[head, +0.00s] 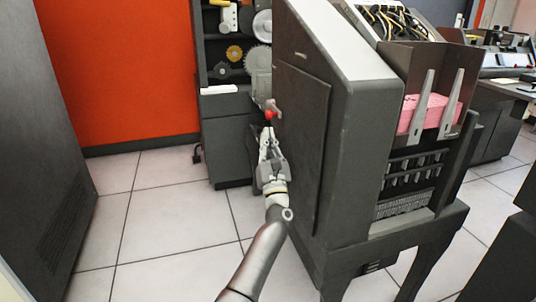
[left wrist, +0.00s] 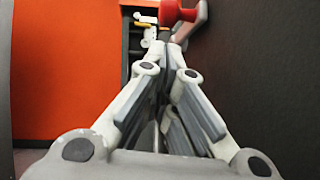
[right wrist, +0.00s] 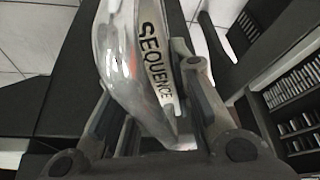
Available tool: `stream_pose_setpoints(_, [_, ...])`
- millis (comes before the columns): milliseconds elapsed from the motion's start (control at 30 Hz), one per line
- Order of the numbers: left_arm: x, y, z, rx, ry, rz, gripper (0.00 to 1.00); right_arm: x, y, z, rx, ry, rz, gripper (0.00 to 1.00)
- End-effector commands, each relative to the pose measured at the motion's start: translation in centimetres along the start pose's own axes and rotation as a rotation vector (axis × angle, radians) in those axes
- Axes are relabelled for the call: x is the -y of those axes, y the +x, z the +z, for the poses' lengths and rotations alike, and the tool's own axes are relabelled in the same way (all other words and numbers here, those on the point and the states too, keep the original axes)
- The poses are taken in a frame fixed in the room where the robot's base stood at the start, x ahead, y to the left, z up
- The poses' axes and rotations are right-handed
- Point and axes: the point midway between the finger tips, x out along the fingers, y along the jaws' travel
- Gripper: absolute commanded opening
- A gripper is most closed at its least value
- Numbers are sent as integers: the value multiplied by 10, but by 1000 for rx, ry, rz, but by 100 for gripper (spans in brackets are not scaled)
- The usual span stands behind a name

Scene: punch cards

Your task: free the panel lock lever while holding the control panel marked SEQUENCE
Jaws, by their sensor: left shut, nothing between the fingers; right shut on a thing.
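The lock lever with a red knob (head: 269,114) sticks out from the back edge of the grey machine's side in the head view. The red knob also shows at the top of the left wrist view (left wrist: 178,12). My left gripper (head: 266,133) is shut and empty, its fingertips (left wrist: 172,48) just below the knob; I cannot tell whether they touch it. The control panel marked SEQUENCE (right wrist: 152,48) is a pale, curved, shiny piece between the fingers of my right gripper (right wrist: 148,85), which is shut on it. The right gripper is not in the head view.
The grey card machine (head: 350,130) stands close to the right of my left arm, with pink cards (head: 428,113) in its hopper. A dark cabinet (head: 45,150) is at the left. The tiled floor (head: 165,215) between them is clear.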

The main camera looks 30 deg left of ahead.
Motion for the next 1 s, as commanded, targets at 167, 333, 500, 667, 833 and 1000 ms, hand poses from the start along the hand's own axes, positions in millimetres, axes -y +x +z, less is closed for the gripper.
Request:
stream_pose_setpoints(167, [0, 9, 10, -1, -2, 2, 0, 0, -2, -2, -7, 3, -3, 0])
stream_pose_setpoints(333, [0, 12, 12, -1, -1, 0, 0, 0, -2, -2, -7, 3, -3, 0])
stream_pose_setpoints(500, [0, 12, 12, -1, -1, 0, 0, 0, -2, -2, -7, 3, -3, 0])
stream_pose_setpoints(667, [0, 12, 12, -2, -2, 0, 0, 0, -4, -3, -7, 3, -3, 0])
stream_pose_setpoints(833, [-3, 16, 15, -17, -4, -1, 0, 0, -12, -6, -7, 3, -3, 0])
stream_pose_setpoints(1000, [-7, 19, 14, -42, -6, -3, 0, 0, -21, -10, -7, 3, -3, 0])
